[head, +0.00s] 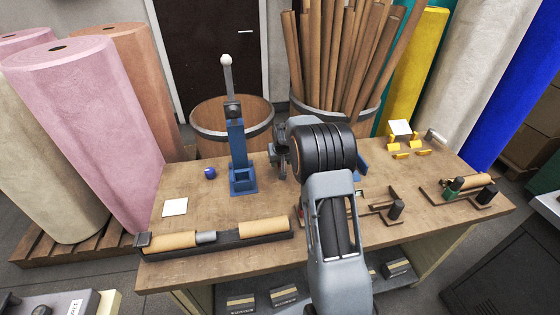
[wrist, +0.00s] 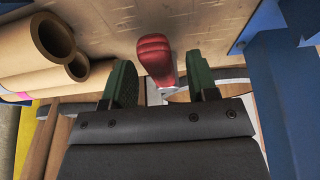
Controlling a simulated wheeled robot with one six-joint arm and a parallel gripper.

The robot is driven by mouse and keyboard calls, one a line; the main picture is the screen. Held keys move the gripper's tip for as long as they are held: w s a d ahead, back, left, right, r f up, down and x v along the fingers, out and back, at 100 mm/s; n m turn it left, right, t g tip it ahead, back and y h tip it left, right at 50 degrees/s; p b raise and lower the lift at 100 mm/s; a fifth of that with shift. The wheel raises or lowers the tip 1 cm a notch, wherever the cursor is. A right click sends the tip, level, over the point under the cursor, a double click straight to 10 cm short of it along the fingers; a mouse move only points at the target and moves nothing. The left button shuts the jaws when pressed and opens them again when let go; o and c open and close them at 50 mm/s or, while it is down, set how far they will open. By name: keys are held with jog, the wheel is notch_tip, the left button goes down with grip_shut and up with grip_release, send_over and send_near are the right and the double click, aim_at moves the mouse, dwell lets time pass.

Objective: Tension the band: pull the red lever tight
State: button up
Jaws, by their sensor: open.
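The red lever (wrist: 153,52) shows its rounded, ribbed grip in the wrist view, just beyond and between the two green finger pads of my gripper (wrist: 160,76). The jaws are apart, with a pad on each side of the grip, and a gap shows at least on the right. The lever's lower end runs down behind the gripper body and is hidden. In the head view my arm covers the lever and my fingers. I cannot make out the band.
The workbench (head: 190,240) carries a blue upright press (head: 238,150), a long roll holder (head: 215,240) in front and small clamp fixtures (head: 395,209) to the right. In the wrist view, cardboard tubes (wrist: 45,60) lie left and a blue post (wrist: 285,90) stands close right.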

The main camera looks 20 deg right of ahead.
grip_shut()
jog(key=shift+a, duration=0.15)
dwell(0.4)
